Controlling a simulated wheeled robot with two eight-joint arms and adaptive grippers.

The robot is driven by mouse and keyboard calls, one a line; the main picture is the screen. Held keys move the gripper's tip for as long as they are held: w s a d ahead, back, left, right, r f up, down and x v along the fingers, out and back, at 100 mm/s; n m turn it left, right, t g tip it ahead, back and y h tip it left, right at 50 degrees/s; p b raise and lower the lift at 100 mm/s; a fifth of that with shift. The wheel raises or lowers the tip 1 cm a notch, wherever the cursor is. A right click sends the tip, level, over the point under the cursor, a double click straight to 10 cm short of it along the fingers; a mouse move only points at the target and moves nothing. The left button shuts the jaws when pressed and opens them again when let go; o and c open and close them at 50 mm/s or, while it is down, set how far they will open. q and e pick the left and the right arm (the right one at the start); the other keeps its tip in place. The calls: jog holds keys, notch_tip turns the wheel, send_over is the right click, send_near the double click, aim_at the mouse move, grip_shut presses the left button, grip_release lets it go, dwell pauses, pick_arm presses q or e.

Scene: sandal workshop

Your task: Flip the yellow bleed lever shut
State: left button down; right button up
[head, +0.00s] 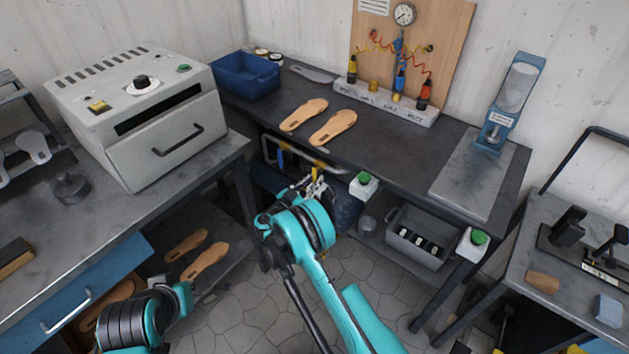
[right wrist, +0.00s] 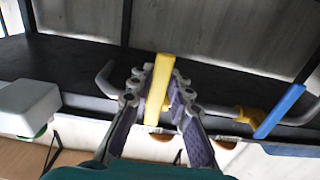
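The yellow bleed lever (right wrist: 160,88) stands between the fingertips of my right gripper (right wrist: 161,84) in the right wrist view. Both tips lie against its sides with no clear gap. It sticks out across a grey pipe (right wrist: 218,111) under the bench edge. In the head view the lever (head: 315,173) shows small above my right gripper (head: 316,186), whose arm hides part of the area. A blue lever (right wrist: 279,111) with a yellow valve body sits farther right on the pipe in the wrist view. My left arm shows at the lower left, but its gripper is out of view.
The dark bench (head: 385,146) overhangs the pipe. A white box with a green button (head: 364,184) sits close right of my right gripper. A grey bin (head: 420,241) stands on the lower shelf. A dark blue tank (head: 342,208) is partly behind my arm.

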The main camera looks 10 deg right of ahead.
jog(key=shift+o, duration=1)
jog(key=v, duration=1.2)
